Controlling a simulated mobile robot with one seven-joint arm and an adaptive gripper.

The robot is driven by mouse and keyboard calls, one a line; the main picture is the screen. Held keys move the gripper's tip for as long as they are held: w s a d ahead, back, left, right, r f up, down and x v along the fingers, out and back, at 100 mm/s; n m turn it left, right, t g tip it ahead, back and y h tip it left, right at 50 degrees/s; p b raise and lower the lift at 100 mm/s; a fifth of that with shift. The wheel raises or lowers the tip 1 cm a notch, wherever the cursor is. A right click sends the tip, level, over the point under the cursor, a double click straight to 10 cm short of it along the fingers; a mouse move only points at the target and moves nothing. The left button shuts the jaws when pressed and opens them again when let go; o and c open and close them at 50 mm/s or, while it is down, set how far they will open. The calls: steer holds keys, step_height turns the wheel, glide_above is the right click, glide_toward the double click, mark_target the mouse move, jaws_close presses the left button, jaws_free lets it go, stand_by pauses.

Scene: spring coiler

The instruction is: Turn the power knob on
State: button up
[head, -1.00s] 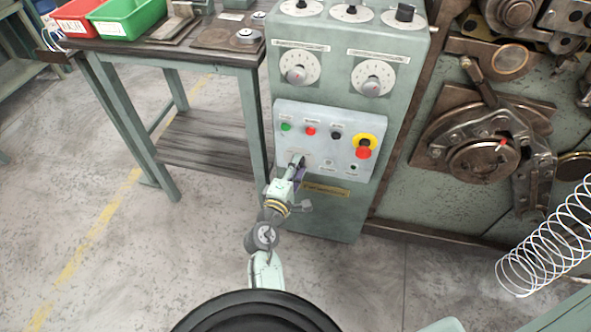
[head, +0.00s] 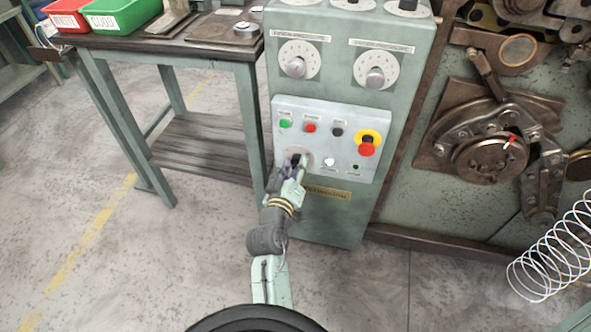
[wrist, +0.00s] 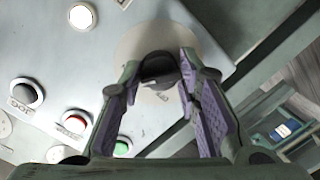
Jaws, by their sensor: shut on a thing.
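The power knob (wrist: 158,70) is a black knob on a pale round dial plate at the lower left of the control panel (head: 350,118). In the wrist view it sits between the tips of my gripper (wrist: 160,82), whose purple-padded fingers are closed on its sides. In the head view my gripper (head: 296,165) is up against the panel at the knob and hides part of it.
Above the knob are a green button (head: 285,124), a red button (head: 310,128) and a black button (head: 337,132). A red emergency stop (head: 367,148) on yellow is to the right. A table (head: 160,50) with bins stands left; a spring (head: 555,250) is at right.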

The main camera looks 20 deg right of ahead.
steer(key=shift+r+m+b, duration=0.1)
steer(key=shift+m+b, duration=0.25)
steer(key=shift+m, duration=0.45)
steer(key=shift+c, duration=0.2)
steer(key=shift+o, duration=0.2)
steer(key=shift+c, duration=0.2)
steer(key=o, duration=1.2)
steer(key=shift+c, duration=0.2)
